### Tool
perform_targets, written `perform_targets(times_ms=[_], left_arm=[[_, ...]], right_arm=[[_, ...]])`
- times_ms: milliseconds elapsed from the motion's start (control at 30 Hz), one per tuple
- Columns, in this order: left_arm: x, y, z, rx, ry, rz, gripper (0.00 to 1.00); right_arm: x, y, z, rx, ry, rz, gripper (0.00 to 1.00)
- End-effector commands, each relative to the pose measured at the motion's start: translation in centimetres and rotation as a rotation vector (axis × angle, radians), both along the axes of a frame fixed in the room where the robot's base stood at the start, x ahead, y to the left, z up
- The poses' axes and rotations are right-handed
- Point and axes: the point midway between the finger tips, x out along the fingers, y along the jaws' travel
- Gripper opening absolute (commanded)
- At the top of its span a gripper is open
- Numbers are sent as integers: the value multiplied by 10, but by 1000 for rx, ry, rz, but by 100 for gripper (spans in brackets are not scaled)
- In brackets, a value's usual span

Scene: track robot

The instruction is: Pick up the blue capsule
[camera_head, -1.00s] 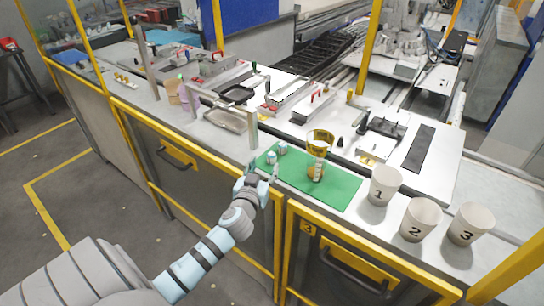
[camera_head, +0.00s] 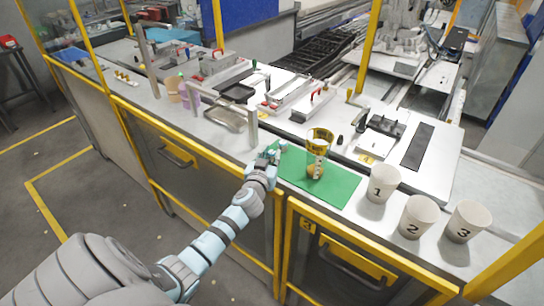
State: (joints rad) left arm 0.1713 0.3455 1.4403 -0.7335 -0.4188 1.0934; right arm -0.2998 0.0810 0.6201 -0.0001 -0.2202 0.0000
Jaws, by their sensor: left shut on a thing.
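My left gripper (camera_head: 270,156) is at the left end of the green mat (camera_head: 340,187), where two small blue-and-white capsules stood. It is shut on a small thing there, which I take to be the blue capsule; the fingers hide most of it. I cannot clearly tell the second capsule apart from the fingertips. My right gripper is not in view.
A clear container with a gold rim (camera_head: 319,136) stands on the mat, right of the gripper. White cups marked 1 (camera_head: 384,178), 2 (camera_head: 421,212) and 3 (camera_head: 469,216) stand at the right.

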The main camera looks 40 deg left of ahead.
Motion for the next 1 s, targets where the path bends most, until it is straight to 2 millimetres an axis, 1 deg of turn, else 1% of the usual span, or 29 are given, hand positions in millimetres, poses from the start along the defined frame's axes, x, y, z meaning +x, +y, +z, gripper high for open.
perform_targets(times_ms=[167,233,367,400,467,567,600,700,800,900,1000], left_arm=[[0,0,1,0,0,0,6],[0,0,4,0,-1,0,6],[0,0,21,0,-2,1,6],[0,0,29,0,-3,-1,6],[0,0,42,1,-5,0,6],[0,0,71,2,-7,0,6],[0,0,86,3,-8,-3,6],[0,0,123,3,-7,-2,6],[0,0,152,2,-6,-2,6],[0,0,170,1,-3,0,6],[0,0,179,0,0,-1,6]], right_arm=[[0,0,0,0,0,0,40],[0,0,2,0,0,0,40],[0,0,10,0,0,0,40],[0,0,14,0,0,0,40],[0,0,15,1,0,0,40],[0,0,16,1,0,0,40],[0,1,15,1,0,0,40],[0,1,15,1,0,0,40],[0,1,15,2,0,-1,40],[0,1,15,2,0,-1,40],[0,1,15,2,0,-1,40]])
